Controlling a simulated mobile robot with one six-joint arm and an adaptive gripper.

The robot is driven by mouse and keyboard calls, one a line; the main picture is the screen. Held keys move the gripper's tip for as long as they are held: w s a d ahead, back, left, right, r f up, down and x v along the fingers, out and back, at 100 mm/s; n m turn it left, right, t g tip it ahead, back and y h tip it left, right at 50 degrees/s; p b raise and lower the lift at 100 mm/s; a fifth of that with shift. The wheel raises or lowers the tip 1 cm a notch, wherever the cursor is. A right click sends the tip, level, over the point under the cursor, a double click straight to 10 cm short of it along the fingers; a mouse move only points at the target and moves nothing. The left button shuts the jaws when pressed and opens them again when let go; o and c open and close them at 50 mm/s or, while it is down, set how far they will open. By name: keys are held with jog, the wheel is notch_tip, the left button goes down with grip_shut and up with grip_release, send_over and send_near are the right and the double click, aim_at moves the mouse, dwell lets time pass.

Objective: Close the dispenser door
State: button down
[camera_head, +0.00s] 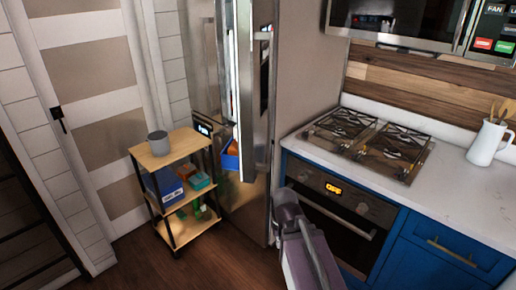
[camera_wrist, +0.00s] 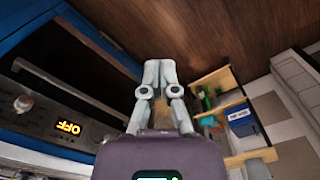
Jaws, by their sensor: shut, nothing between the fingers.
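The stainless fridge stands at the centre of the head view with its doors swung open. One fridge door (camera_head: 258,100) shows nearly edge-on, with shelves and a blue bin (camera_head: 231,155) visible beside it. The door with the lit dispenser panel (camera_head: 203,129) is further left, behind the cart's top. My gripper (camera_wrist: 159,70) is shut and empty in the wrist view, pointing over the wooden floor. In the head view my arm shows low at the centre, in front of the oven and right of the fridge; the fingertips cannot be made out there.
A small wooden cart (camera_head: 180,148) with a grey pot (camera_head: 159,143) stands close to the dispenser-panel door; it also shows in the wrist view (camera_wrist: 213,80). The oven (camera_head: 336,205) and blue cabinets (camera_head: 440,250) are on the right. Free floor (camera_head: 215,262) lies in front of the cart.

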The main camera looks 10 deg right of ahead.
jog(key=shift+a, duration=0.15)
jog(key=w+r+m+t+y, duration=0.1)
jog(key=w+r+y, duration=0.2)
jog(key=w+y, duration=0.3)
jog(key=w+r+m+t+y, duration=0.1)
jog(key=w+r+m+y, duration=0.2)
jog(key=w, duration=0.6)
jog(key=w+d+r+t+y, duration=0.5)
jog(key=w+d+r+y, duration=0.2)
jog(key=d+r, duration=0.4)
jog(key=shift+w+d+r+m+b, duration=0.35)
jog(key=shift+w+r+m, duration=0.1)
jog(key=shift+w, duration=0.35)
jog(key=shift+w+a, duration=0.1)
jog(key=shift+a, duration=0.15)
